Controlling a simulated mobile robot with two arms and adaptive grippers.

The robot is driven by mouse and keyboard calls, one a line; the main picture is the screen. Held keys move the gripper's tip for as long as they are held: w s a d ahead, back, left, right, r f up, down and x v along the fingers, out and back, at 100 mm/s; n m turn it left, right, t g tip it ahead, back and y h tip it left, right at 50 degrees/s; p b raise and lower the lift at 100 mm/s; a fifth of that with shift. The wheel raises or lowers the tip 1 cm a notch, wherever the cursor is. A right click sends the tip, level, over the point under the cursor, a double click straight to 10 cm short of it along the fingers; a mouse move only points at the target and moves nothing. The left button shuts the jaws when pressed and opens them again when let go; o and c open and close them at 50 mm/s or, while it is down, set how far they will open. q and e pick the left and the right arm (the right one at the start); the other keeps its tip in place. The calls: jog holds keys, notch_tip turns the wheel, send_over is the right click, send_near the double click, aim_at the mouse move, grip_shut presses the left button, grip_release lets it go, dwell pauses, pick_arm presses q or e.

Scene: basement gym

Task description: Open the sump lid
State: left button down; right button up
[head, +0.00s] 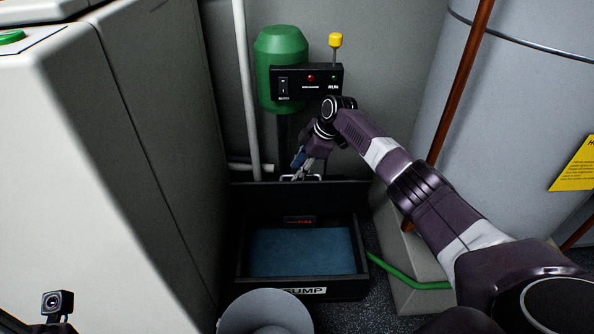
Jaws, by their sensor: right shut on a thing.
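The sump (241,262) is a black box on the floor with a "SUMP" label on its front. It is open, with blue water (300,252) inside and a small red-lettered "FULL" sign at the back. The dark sump lid (262,199) stands raised at the rear edge, with a metal handle at its top. My right gripper (300,170) reaches in from the right and is shut on this handle. The fingertips are small and partly hidden in the dark.
A green pump motor (281,55) and a black switch panel (307,83) with a yellow-topped stalk are behind the sump. A white cabinet (75,180) stands close on the left. A grey tank (520,110), brown pipe (458,85) and green hose (400,276) are on the right.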

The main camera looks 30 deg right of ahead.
jog(key=shift+w+d+r, duration=0.1)
jog(key=shift+d, duration=0.1)
jog(key=v, duration=1.1)
jog(key=shift+s+r, duration=0.35)
jog(key=shift+a, duration=0.15)
